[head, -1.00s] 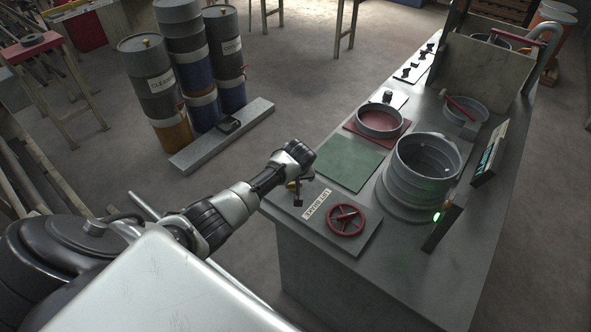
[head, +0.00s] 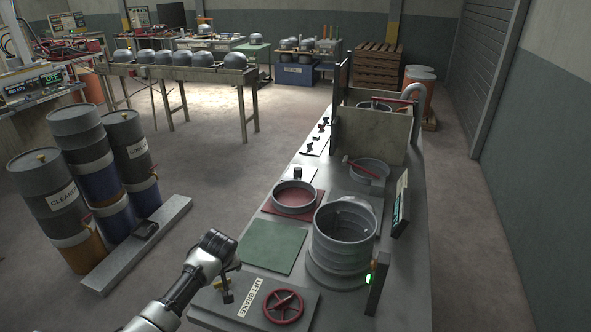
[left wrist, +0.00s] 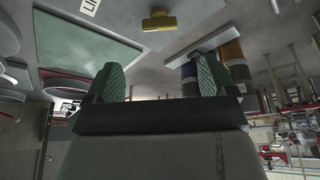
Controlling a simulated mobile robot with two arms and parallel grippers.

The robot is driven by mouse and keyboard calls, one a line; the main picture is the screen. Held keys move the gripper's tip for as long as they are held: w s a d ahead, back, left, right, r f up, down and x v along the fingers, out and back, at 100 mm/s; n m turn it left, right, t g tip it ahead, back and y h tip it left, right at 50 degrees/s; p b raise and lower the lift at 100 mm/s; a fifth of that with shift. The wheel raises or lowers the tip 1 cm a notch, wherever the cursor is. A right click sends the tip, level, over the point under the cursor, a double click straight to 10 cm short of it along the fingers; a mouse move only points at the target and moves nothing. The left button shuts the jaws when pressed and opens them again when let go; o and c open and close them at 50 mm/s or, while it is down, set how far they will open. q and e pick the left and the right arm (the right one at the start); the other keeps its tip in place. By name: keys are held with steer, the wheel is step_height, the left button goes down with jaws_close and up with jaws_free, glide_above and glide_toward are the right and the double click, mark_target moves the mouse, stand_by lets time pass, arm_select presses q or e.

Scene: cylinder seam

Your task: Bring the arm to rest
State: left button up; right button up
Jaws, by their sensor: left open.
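My left arm comes in from the bottom left in the head view, its dark gripper end (head: 219,244) just left of the green mat on the bench. In the left wrist view my left gripper (left wrist: 158,78) is open, with two green ridged fingertips apart and nothing between them. A yellow T-shaped handle (left wrist: 158,20) stands beyond the fingertips, apart from them; it also shows beside the gripper end in the head view (head: 232,266). The fingertips cannot be made out in the head view. My right gripper is not in view.
The bench (head: 400,295) carries a LIFT BRAKE panel with a red wheel (head: 284,306), the green mat (head: 272,246), a ribbed grey cylinder (head: 342,245) and a round pan (head: 294,197). Drums (head: 85,170) stand on the left.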

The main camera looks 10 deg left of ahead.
arm_select(q)
steer(key=s+d+f+m+h, duration=0.25)
steer(key=s+d+m, duration=0.25)
steer(key=s+d, duration=0.65)
steer(key=s+d+r+m, duration=0.1)
steer(key=s+r+m, duration=0.25)
steer(key=s, duration=0.65)
steer(key=s+d+r+m, duration=0.2)
steer(key=s+r, duration=0.3)
steer(key=s, duration=0.6)
step_height(320, 180, down, 31)
steer(key=s+g+b, duration=0.1)
steer(key=b, duration=0.4)
steer(key=s+a+f+g+b, duration=0.1)
steer(key=s+a+f+b, duration=0.2)
steer(key=s+f, duration=1.3)
step_height(320, 180, down, 3)
steer(key=shift+s+a+f, duration=0.1)
steer(key=shift+s+a, duration=0.05)
steer(key=shift+h, duration=0.25)
